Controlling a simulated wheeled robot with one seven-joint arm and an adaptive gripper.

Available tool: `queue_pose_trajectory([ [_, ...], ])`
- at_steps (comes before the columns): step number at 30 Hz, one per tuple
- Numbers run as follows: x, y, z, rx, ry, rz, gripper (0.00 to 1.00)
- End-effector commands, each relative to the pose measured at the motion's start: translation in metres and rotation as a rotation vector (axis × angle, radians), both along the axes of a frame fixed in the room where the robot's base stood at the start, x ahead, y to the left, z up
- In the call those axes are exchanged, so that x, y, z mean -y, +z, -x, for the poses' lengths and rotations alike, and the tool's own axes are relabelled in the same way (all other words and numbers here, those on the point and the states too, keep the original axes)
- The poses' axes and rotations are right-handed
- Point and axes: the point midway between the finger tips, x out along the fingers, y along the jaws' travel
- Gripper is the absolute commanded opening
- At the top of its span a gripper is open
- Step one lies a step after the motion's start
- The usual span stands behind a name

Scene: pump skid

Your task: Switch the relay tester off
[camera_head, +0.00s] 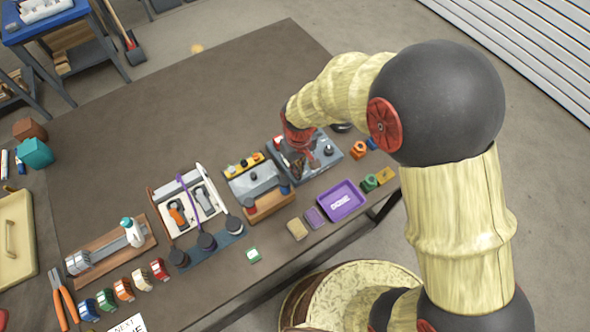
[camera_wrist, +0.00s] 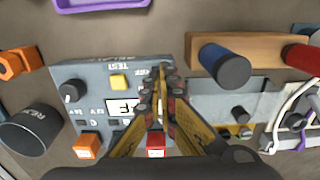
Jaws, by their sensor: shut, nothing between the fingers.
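The relay tester is a grey panel on the bench; it shows in the head view (camera_head: 325,166) partly under my gripper, and in the wrist view (camera_wrist: 95,75) with its lettering upside down. In the wrist view it has a black knob (camera_wrist: 71,92), a yellow button (camera_wrist: 118,82), a white label, an orange block (camera_wrist: 87,146) and a red block (camera_wrist: 156,143) along its lower edge. My gripper (camera_wrist: 160,82) is shut and empty over the panel's right part, its fingers hiding some controls and lettering. I cannot tell whether the fingertips touch the panel.
A grey box (camera_wrist: 215,105) with a wooden bar (camera_wrist: 260,45) bearing blue and red knobs stands close on the right in the wrist view. A dark cylinder (camera_wrist: 30,130) is left of the tester. A purple tray (camera_head: 342,200) lies at the bench's front edge.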

Motion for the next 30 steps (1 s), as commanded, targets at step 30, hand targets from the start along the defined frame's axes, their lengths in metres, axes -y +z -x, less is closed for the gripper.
queue_pose_trajectory([
  [30, 0.000, 0.058, 0.000, 0.000, 0.000, 0.000, 0.00],
])
